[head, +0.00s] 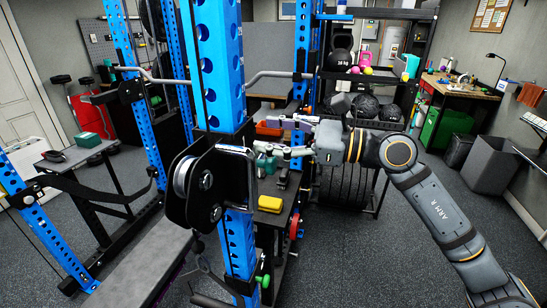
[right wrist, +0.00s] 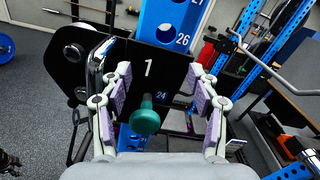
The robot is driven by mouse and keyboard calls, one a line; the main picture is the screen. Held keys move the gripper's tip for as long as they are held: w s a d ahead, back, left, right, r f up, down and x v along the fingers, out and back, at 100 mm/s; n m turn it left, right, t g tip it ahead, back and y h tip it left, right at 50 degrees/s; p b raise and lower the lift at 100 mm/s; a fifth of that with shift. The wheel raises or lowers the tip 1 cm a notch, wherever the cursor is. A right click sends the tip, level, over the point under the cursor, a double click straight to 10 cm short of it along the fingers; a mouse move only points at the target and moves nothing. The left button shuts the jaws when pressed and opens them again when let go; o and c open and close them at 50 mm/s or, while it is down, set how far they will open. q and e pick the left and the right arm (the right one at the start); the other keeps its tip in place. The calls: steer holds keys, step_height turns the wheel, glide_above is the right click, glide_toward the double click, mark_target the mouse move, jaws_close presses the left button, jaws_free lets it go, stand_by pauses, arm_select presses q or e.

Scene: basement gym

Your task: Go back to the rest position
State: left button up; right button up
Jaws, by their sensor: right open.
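My right arm comes in from the right in the head view, and its gripper (head: 285,138) points left toward the blue rack upright (head: 214,60). In the right wrist view the two fingers with purple pads are spread apart (right wrist: 160,92). A green knob (right wrist: 145,121) shows in the space between them, and the pads do not touch it. Beyond the fingers is a black plate (right wrist: 160,62) marked 1, in front of the blue upright (right wrist: 165,15). I see nothing held. My left gripper is in neither view.
A black pulley bracket (head: 195,180) on the upright is close to my right gripper. A yellow block (head: 270,204) lies on a dark stand below it. A storage rack (head: 375,100) with black balls stands behind my arm. Open floor (head: 385,270) lies in front.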

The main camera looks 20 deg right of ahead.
steer(key=shift+r, duration=1.5)
steer(key=shift+w, duration=0.1)
